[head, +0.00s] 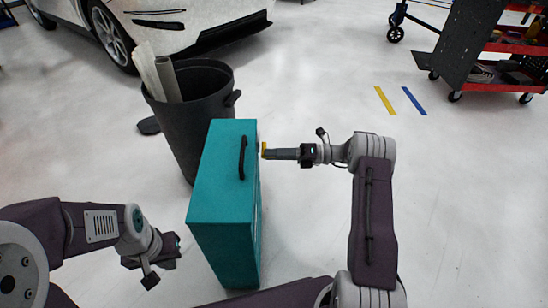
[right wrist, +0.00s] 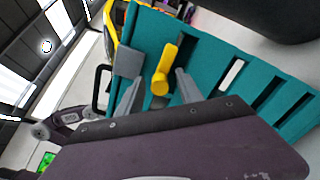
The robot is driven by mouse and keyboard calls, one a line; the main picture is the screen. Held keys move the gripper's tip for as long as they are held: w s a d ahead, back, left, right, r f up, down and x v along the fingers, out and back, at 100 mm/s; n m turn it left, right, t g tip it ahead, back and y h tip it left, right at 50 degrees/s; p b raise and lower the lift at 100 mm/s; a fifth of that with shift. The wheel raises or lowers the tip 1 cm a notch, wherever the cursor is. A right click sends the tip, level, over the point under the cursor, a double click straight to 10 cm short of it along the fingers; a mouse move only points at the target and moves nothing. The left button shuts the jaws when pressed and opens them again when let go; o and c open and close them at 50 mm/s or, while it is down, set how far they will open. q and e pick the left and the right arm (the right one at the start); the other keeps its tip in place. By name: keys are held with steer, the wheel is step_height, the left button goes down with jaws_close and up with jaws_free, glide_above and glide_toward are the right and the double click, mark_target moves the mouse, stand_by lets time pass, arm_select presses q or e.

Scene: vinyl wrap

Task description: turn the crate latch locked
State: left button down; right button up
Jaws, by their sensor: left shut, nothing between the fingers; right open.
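The teal crate (head: 222,195) stands upright on the floor in the middle of the head view, with a black handle on top. Its yellow latch (head: 264,149) shows as a small tip at the upper right side. In the right wrist view the yellow latch (right wrist: 164,68) is a lever with a round end on the slotted teal face, beside a grey block (right wrist: 128,62). My right gripper (head: 272,153) is open, its fingers on either side of the lever in the right wrist view (right wrist: 158,92); contact cannot be told. My left gripper (head: 172,250) is shut and empty, left of the crate.
A black bin (head: 190,115) with rolls in it stands close behind the crate to the left. A white car (head: 180,25) is at the back left. A red tool cart (head: 500,60) stands at the far right.

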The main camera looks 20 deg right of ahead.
jaws_close()
steer(key=shift+r+n+p, duration=0.2)
steer(key=shift+n+p, duration=1)
steer(key=shift+p, duration=0.05)
steer(key=n+p, duration=0.2)
steer(key=n, duration=0.1)
steer(key=shift+n, duration=0.3)
steer(key=n+p, duration=0.1)
steer(key=n, duration=0.4)
steer(key=shift+f, duration=0.1)
steer(key=n, duration=0.3)
steer(key=shift+n+p, duration=0.35)
steer(key=shift+n, duration=0.05)
steer(key=shift+f+n, duration=0.1)
steer(key=shift+n, duration=1.4)
